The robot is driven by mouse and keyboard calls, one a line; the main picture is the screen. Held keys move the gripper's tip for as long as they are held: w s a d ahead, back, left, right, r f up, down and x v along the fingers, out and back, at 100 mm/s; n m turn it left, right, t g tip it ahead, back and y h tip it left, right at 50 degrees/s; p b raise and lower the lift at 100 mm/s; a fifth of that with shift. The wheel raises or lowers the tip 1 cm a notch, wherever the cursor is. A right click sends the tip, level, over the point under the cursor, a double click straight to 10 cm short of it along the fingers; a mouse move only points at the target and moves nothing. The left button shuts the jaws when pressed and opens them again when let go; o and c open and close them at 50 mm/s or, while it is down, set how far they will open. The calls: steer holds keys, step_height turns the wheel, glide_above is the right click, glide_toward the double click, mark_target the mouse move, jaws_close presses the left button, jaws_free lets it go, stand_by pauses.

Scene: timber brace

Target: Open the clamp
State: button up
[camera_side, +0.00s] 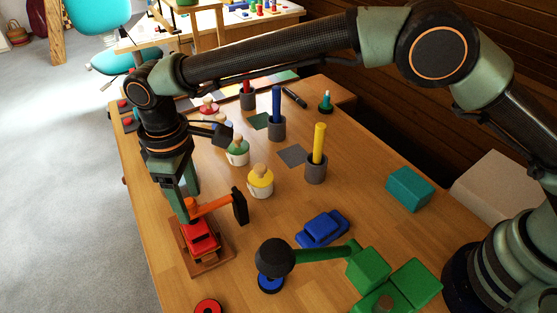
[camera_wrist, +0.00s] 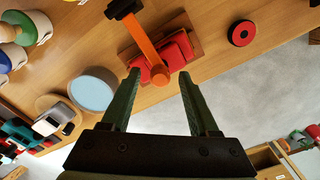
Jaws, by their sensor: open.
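The clamp has a red body (camera_side: 201,238) on a brown wooden base (camera_side: 213,262), at the table's near left edge. An orange arm (camera_side: 213,206) with a black block (camera_side: 240,206) at its end reaches out over it. In the wrist view the red body (camera_wrist: 175,50), orange arm (camera_wrist: 146,42) and black block (camera_wrist: 122,7) show ahead of my gripper. My gripper (camera_side: 187,203) points down over the clamp. In the wrist view my gripper (camera_wrist: 160,76) is open, with the orange arm's rounded end appearing between its fingertips. Contact cannot be told.
A red disc (camera_side: 208,307) lies near the clamp; it also shows in the wrist view (camera_wrist: 241,33). Pegs in grey cups (camera_side: 316,168) stand farther back. The floor lies left of the table.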

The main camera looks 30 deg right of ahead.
jaws_close()
steer(key=shift+r, duration=0.1)
stand_by(1.2)
